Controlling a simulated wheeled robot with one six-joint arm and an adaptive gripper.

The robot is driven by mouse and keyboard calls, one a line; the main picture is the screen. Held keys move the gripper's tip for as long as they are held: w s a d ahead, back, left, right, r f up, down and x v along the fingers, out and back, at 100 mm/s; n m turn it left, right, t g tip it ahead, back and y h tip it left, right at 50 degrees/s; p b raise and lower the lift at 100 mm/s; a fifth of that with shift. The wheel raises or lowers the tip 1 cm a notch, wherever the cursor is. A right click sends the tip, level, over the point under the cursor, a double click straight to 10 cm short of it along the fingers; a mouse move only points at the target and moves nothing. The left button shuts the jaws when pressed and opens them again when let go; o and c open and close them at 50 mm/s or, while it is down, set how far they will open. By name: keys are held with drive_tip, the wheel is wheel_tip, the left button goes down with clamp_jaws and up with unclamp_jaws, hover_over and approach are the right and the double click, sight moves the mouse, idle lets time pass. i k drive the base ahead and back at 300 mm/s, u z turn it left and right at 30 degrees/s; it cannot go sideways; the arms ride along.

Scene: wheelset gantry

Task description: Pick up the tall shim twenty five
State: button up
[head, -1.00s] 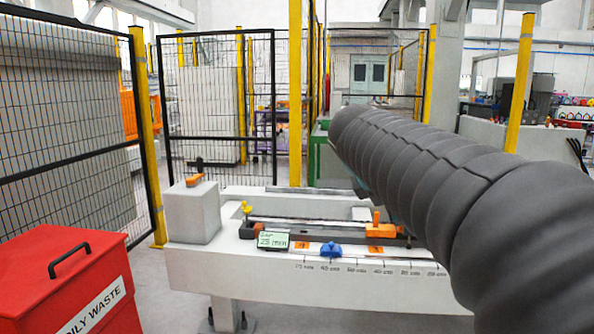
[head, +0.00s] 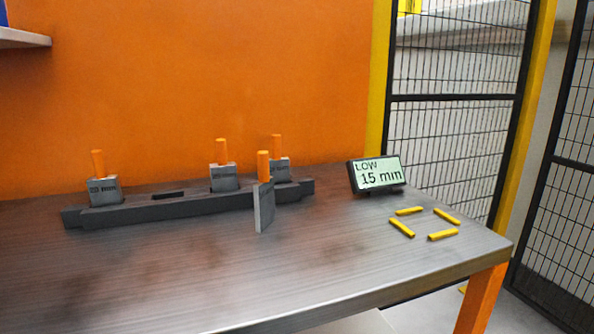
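Several grey shims with orange handles are at a dark rack (head: 205,205) on a metal bench. The left shim (head: 104,190) stands in the rack, its blurred label seeming to read 20 mm. A middle shim (head: 224,181) and a right shim (head: 281,169) also stand there; their labels are unreadable. Another shim (head: 264,206), turned nearly edge-on, stands upright in front of the rack's right part and partly hides it; its label does not show. I cannot tell which shim is the twenty five. My gripper is not in view.
An empty dark slot (head: 170,194) shows in the rack. Several yellow bars (head: 443,235) mark a bare patch at the bench's right. The bench front (head: 220,280) is clear. An orange panel (head: 200,80) stands behind, mesh fencing (head: 452,140) at right.

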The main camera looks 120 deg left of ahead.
sight(224, 173)
drive_tip(key=u, duration=1.1)
drive_tip(key=k, duration=0.95)
drive_tip(key=u, duration=2.6)
